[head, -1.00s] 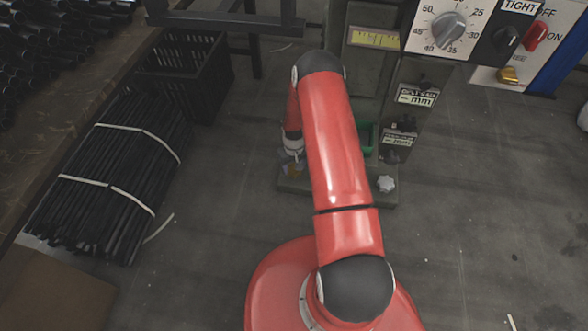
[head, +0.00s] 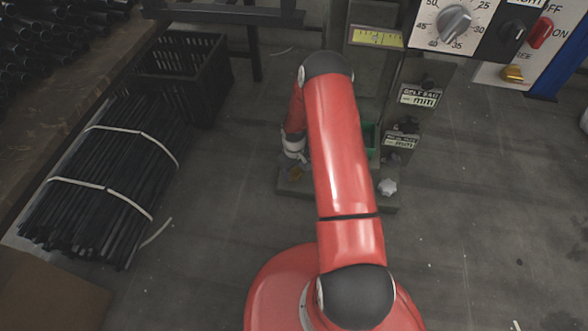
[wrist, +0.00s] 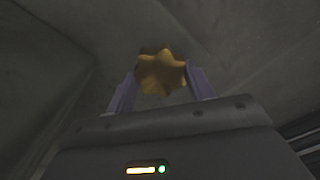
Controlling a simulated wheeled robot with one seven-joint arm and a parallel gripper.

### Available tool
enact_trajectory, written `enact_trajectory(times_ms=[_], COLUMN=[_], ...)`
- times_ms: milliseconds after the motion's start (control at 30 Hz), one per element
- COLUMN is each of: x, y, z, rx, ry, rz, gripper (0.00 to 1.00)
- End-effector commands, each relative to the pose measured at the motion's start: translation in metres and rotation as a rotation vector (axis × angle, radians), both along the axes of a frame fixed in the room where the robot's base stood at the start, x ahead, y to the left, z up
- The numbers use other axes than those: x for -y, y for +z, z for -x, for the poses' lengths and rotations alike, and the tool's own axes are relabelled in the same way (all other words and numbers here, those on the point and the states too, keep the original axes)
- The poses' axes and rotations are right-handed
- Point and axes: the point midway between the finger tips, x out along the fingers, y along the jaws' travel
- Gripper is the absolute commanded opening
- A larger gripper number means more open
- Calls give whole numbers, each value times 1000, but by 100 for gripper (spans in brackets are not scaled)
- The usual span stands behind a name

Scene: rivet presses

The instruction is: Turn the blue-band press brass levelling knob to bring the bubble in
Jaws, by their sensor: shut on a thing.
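The brass levelling knob (wrist: 160,73), lobed and gold-brown, sits between the two fingers of my gripper (wrist: 161,80) in the wrist view, and the gripper is shut on it. In the head view the knob (head: 296,174) shows small and dark at the left of the press base plate (head: 330,200), just below my gripper (head: 294,154). A yellow-green level vial (head: 376,38) with dark marks is on the press column; I cannot make out the bubble's exact place. My red arm hides the middle of the base. No blue band is clear on this press.
A pale star-shaped knob (head: 388,187) is at the base's right. Label plates (head: 420,97) and a dial panel (head: 455,28) with a red switch (head: 541,32) stand at upper right, beside a blue post (head: 565,70). A black crate (head: 185,68) and bundled rods (head: 100,180) lie left.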

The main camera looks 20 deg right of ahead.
Motion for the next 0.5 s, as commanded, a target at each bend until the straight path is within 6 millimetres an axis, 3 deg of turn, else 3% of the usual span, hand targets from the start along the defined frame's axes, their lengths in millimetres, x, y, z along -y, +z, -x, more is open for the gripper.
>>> enact_trajectory(times_ms=[133, 167, 300, 500], x=[0, 0, 0, 0], y=[0, 0, 0, 0], z=[1, 1, 1, 0], rx=[-2, -2, -2, -1], ry=[-1, -2, -2, -2], rz=[0, 0, 1, 0], gripper=[30, 57, 75, 75])
